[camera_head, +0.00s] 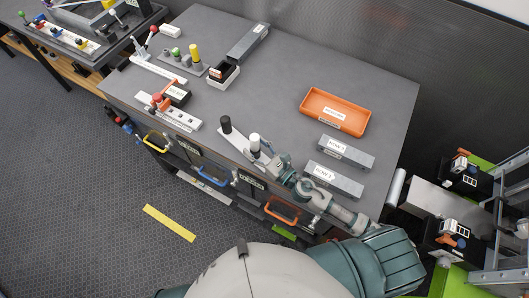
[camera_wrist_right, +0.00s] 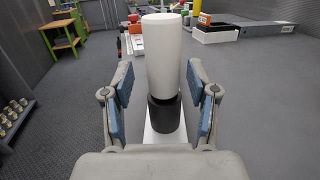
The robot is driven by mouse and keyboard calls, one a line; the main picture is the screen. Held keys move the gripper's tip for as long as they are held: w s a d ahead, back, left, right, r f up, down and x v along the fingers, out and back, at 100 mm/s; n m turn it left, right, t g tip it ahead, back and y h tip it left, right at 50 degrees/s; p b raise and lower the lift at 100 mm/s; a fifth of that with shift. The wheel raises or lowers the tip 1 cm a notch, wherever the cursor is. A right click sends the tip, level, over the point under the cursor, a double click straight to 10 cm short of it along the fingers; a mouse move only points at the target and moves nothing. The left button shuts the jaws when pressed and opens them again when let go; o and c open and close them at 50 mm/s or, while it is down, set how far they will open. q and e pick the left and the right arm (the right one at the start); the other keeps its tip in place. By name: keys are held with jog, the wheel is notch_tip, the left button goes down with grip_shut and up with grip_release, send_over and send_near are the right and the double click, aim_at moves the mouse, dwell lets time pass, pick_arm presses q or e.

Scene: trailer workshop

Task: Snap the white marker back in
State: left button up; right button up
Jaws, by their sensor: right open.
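The white marker (camera_head: 255,140) is a plain white cylinder. It stands upright on a dark collar (camera_wrist_right: 164,114) above a white base plate (camera_head: 238,150) near the table's front edge. I cannot tell how firmly it sits in the collar. A dark marker (camera_head: 225,124) stands on the same plate. My right gripper (camera_head: 268,162) is open and low beside the white marker. In the wrist view, the white marker (camera_wrist_right: 163,55) and collar stand beyond and between the two spread blue-padded fingers, with gaps on both sides. My left gripper is not in view.
An orange tray (camera_head: 336,111) and two grey labelled blocks (camera_head: 347,152) (camera_head: 333,180) lie to the right. A white plate with a red piece (camera_head: 160,101), coloured cylinders (camera_head: 194,54) and a small open box (camera_head: 222,76) occupy the left and back. The table's middle is clear.

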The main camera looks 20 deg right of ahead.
aim_at(258, 148)
jog(key=v, duration=0.6)
jog(key=shift+d+r, duration=0.1)
jog(key=shift+r, duration=0.1)
jog(key=shift+s+d+f, duration=0.1)
jog(key=shift+s+d, duration=0.2)
jog(key=shift+d, duration=0.3)
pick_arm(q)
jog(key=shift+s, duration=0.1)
pick_arm(e)
jog(key=shift+s+a, duration=0.1)
jog(key=shift+a, duration=0.4)
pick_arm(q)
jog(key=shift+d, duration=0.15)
pick_arm(e)
jog(key=shift+d, duration=0.15)
